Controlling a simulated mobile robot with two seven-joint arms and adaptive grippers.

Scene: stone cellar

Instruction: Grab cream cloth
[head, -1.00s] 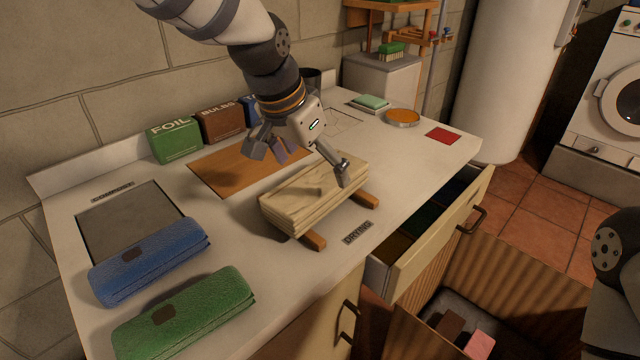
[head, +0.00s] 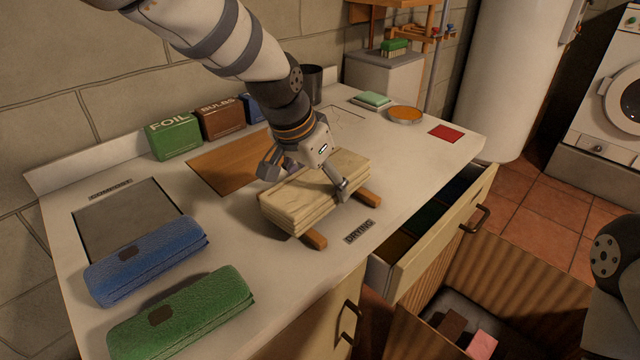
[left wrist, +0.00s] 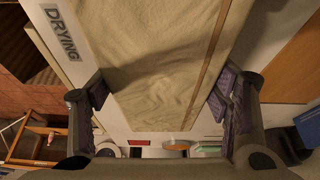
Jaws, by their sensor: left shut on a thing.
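The cream cloth (head: 292,206) is a folded stack lying across two wooden slats (head: 314,241) by the "DRYING" label (head: 359,231). My left gripper (head: 308,180) is lowered over the cloth, with one finger at its near side and the other at its far side. It is shut on the cloth. In the left wrist view the cloth (left wrist: 165,50) runs between the two fingers (left wrist: 160,103). The far finger's contact is partly hidden in the head view. My right gripper is not in view.
A blue roll (head: 150,262) and a green roll (head: 185,318) lie at the front left. Green, brown and blue boxes stand along the wall, the green one (head: 175,137) marked FOIL. An open drawer (head: 440,235) juts out at right. The counter's right part holds a red square (head: 445,133).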

